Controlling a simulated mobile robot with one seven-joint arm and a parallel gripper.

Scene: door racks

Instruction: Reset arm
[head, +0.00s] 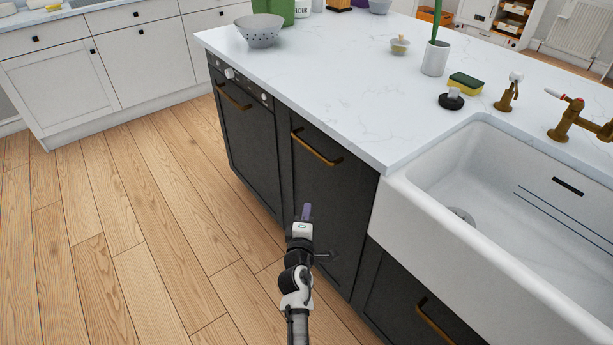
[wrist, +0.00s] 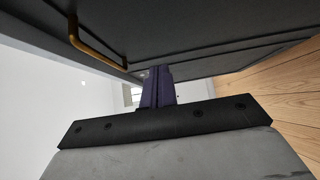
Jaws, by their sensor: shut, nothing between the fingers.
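My gripper (head: 307,211) is in front of the dark cabinet front of the island in the head view, with my arm reaching up from the bottom edge. In the wrist view my gripper's purple fingers (wrist: 158,85) are together with nothing between them. A dark cabinet door (head: 325,190) with a brass bar handle (head: 317,149) stands just beyond the gripper and looks shut. The handle also shows in the wrist view (wrist: 92,46), at the upper left, apart from the fingers. I cannot tell the exact gap between the fingers and the door.
A white sink (head: 480,245) is set into the island at the right. The white worktop (head: 350,85) overhangs the cabinets and holds a colander (head: 259,32), a sponge (head: 466,83) and a plant pot (head: 435,58). The wooden floor (head: 130,230) at the left is clear.

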